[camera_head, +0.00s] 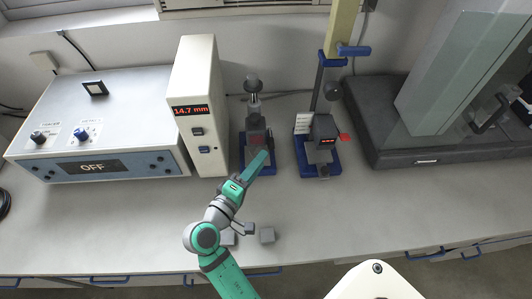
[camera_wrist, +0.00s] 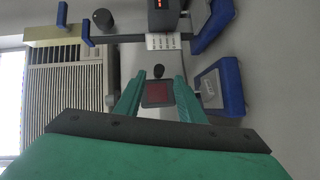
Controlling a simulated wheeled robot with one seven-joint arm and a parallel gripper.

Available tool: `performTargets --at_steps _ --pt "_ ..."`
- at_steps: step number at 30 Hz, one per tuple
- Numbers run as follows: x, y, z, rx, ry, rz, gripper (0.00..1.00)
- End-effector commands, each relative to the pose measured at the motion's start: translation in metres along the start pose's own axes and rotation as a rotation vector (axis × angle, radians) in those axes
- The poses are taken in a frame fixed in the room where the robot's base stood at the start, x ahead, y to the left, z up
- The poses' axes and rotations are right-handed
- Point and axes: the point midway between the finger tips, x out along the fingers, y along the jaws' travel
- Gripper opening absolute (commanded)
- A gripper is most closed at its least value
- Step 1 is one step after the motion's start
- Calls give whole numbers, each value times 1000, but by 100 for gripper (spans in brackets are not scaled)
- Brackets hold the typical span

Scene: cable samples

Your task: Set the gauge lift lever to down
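The gauge (camera_head: 255,122) stands on a blue base beside the white readout tower (camera_head: 205,150), which shows 14.7 mm. In the wrist view, its dark block with a reddish face (camera_wrist: 157,94) lies between my fingers. A small black ball knob (camera_wrist: 158,71), which looks like the lever's end, is just beyond the block. I cannot tell whether the lever is up or down. My gripper (camera_head: 265,154) is at the front right of the gauge; in the wrist view (camera_wrist: 157,88) its green fingers are apart. Contact with the knob is not visible. My gripper partly hides the gauge in the head view.
A second instrument (camera_head: 321,145) with a yellow column (camera_head: 341,30) stands close on the right. A control box (camera_head: 95,125) reading OFF is at left. A glass-sided cabinet (camera_head: 450,75) is at right.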

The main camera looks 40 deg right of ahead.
Motion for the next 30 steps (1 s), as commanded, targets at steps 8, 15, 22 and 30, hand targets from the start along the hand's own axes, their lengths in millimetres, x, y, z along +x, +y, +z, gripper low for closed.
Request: performTargets --at_steps 8,15,22,30 --pt "-27 0 0 0 1 -1 36" --pt "-29 0 0 0 0 0 36" --pt "-29 0 0 0 1 0 36" --pt "-29 0 0 0 1 0 36"
